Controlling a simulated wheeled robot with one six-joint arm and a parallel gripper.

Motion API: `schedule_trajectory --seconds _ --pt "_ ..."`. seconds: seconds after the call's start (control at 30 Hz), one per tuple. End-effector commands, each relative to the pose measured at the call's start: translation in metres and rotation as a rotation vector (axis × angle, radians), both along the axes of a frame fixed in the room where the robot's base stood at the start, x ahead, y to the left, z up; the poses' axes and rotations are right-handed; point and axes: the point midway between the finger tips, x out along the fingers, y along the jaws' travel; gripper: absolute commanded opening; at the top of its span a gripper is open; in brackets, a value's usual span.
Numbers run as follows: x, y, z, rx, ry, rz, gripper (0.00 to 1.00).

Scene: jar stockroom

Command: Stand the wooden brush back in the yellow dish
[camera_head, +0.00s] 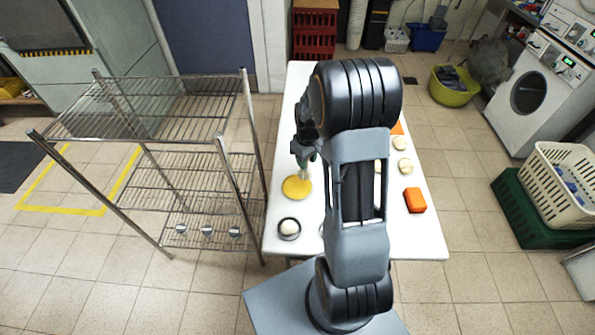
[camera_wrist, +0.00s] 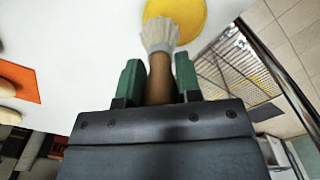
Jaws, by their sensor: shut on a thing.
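The wooden brush (camera_wrist: 160,82) has a brown handle and pale bristles. My gripper (camera_wrist: 158,70) is shut on the handle, between its green fingers. The bristles point away from my gripper toward the yellow dish (camera_wrist: 190,18). In the head view the yellow dish (camera_head: 296,188) is round and flat on the white table (camera_head: 285,252). There my gripper (camera_head: 306,155) is just beyond the dish, and the pale bristles show close to its far edge. The bristles overlap the dish's edge in the wrist view; I cannot tell whether they touch it. My arm hides the table's middle.
A dark-rimmed dish with a white round thing (camera_head: 289,227) stands at the near left of the table. An orange block (camera_head: 415,200) and cream round things (camera_head: 405,166) are on the right. A wire rack (camera_head: 190,155) stands close along the table's left side.

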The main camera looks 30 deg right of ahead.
Motion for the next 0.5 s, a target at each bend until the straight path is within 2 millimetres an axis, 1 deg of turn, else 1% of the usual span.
schedule_trajectory --seconds 0.03,0.13,0.37,0.47,0.5 --pt "0.002 0.006 -0.006 0.0 0.002 0.004 0.08" --pt "0.005 0.014 -0.016 0.001 0.001 0.002 0.08" --pt "0.009 0.021 -0.027 0.0 -0.001 0.001 0.08" --pt "0.011 0.03 -0.037 0.0 0.002 0.004 0.08" --pt "0.01 0.028 -0.042 0.0 0.002 0.001 0.08"
